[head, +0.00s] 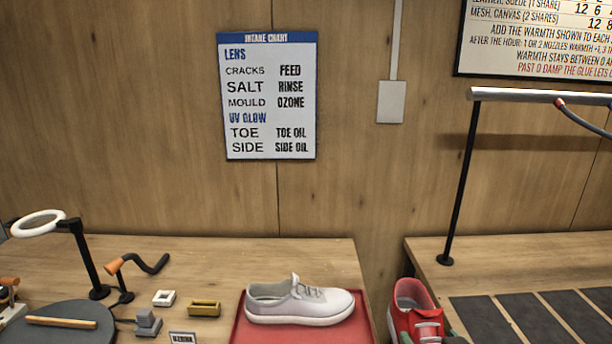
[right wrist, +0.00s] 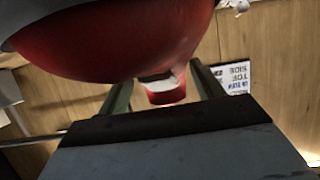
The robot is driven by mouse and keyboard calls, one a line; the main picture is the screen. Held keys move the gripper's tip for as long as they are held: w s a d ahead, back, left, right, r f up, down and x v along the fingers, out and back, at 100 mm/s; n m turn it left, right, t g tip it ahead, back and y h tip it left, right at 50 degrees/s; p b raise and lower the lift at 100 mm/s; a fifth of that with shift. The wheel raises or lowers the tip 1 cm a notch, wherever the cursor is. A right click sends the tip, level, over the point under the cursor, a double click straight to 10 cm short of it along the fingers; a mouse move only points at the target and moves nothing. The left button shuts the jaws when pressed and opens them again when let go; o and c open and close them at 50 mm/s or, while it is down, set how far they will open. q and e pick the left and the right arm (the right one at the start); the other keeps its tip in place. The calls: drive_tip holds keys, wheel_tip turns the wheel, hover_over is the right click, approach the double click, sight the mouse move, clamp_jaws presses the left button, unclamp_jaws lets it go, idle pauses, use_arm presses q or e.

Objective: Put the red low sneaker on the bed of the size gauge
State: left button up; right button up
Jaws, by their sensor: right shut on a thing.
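The red low sneaker (head: 408,297) is in the air at the bottom of the head view, in front of the gap between the two tables, toe pointing down the picture. Its red body (right wrist: 120,45) fills the top of the right wrist view, very close. My right gripper (head: 430,337) is shut on it, with one green finger on each side; the fingers (right wrist: 163,90) also show in the right wrist view. The lower part of the sneaker is cut off in the head view. My left gripper is not in view. I cannot make out the size gauge for certain.
A white sneaker (head: 300,303) sits on a red tray (head: 362,318) on the left table. Left of it are small blocks (head: 204,308), a ring lamp (head: 40,222) and a grey disc (head: 50,330). The right table has dark slats (head: 535,318) and a black post (head: 459,180) with a rail.

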drive_tip(key=shift+w+a+r, duration=0.1)
drive_tip(key=shift+a+r, duration=0.05)
drive_tip(key=shift+r, duration=0.05)
wheel_tip(320, 180, down, 4)
drive_tip(key=b, duration=0.3)
drive_tip(key=shift+r, duration=0.2)
idle(0.4)
